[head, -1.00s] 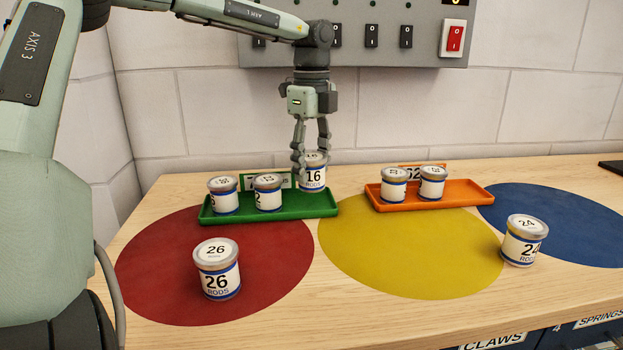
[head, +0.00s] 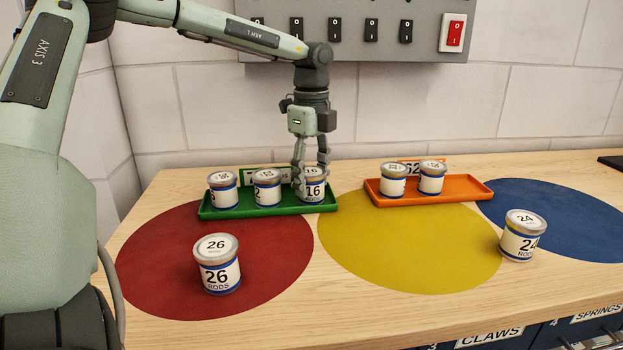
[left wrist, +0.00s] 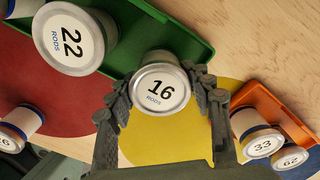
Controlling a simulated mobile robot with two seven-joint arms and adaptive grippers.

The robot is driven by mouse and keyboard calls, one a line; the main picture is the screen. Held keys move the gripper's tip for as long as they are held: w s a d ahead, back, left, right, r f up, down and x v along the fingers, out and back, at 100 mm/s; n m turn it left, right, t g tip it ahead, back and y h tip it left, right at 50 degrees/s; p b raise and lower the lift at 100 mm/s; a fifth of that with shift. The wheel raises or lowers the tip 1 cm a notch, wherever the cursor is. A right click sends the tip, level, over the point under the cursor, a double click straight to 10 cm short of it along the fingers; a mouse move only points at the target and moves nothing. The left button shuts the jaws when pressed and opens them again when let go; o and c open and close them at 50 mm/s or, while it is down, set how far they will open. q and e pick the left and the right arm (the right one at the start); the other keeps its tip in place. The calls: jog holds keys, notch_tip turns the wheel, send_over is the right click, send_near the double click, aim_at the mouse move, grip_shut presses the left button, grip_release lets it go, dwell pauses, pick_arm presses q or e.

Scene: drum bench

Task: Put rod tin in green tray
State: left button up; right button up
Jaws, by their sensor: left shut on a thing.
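My left gripper (head: 311,182) is shut on this tin from above. My right gripper is not in view.
An orange tray (head: 460,191) holds two tins (head: 431,178). Tin 26 (head: 217,264) stands on the red disc (head: 150,270), and tin 24 (head: 523,237) stands by the yellow disc (head: 410,245). A grey switch panel (head: 290,20) is on the wall behind.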

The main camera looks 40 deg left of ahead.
aim_at(311, 171)
pick_arm(q)
jog(key=o, duration=1.3)
jog(key=shift+o, duration=0.2)
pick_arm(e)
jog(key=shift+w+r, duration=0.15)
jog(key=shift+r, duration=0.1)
pick_arm(q)
jog(key=shift+r, duration=0.15)
jog(key=shift+w+r, duration=0.1)
jog(key=shift+r, duration=0.3)
notch_tip(311, 171, up, 10)
jog(key=shift+r, duration=0.6)
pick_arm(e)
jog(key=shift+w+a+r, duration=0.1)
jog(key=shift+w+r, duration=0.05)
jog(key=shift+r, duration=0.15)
